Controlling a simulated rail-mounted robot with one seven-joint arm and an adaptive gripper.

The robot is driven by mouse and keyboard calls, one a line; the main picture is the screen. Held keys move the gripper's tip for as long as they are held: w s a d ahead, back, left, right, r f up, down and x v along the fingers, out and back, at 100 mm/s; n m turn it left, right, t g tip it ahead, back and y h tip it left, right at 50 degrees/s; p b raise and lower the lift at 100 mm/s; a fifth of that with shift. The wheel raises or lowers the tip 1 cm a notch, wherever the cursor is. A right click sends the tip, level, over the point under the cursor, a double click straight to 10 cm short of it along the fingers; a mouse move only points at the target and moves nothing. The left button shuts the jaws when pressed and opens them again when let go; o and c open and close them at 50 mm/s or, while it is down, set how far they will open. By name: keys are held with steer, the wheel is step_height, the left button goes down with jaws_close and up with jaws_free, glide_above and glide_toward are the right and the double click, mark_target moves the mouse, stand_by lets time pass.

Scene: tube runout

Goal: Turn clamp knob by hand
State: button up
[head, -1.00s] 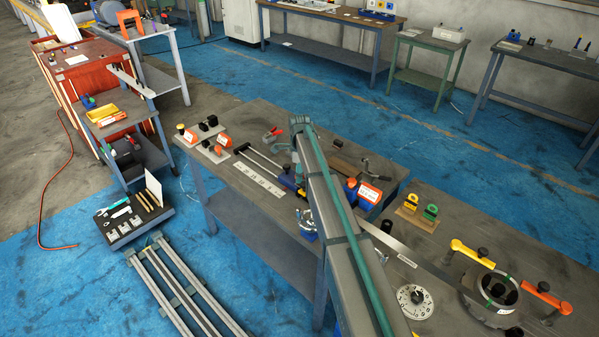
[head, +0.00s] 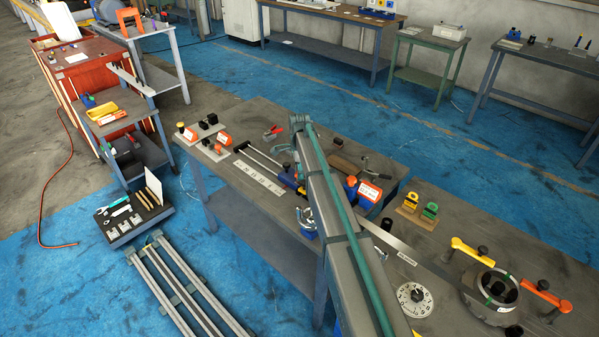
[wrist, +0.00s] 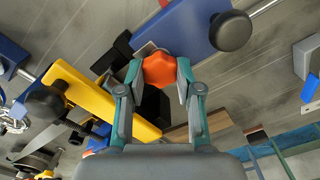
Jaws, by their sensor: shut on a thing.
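In the wrist view an orange, lobed knob (wrist: 160,70) sits between the two fingertips of my gripper (wrist: 160,80). The fingers touch it from the left and right, so my gripper is shut on it. The knob sits over dark parts, and its stem is hidden. A yellow clamp bar (wrist: 95,98) runs just left of the fingers, with a dark round knob (wrist: 47,105) on it. In the head view my arm hides my gripper, and I cannot tell which orange part there is this knob.
A blue block (wrist: 185,25) with a dark round knob (wrist: 232,30) stands close above the fingers in the wrist view. In the head view a dial (head: 413,299) and a ring-shaped fixture (head: 490,292) stand on the bench right of my arm. Small tools crowd the bench on the left.

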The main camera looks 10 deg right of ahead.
steer(key=o, duration=1)
steer(key=shift+n, duration=0.4)
steer(key=shift+c, duration=0.2)
steer(key=shift+r, duration=0.15)
steer(key=shift+r+p, duration=1.3)
steer(key=shift+r, duration=1.6)
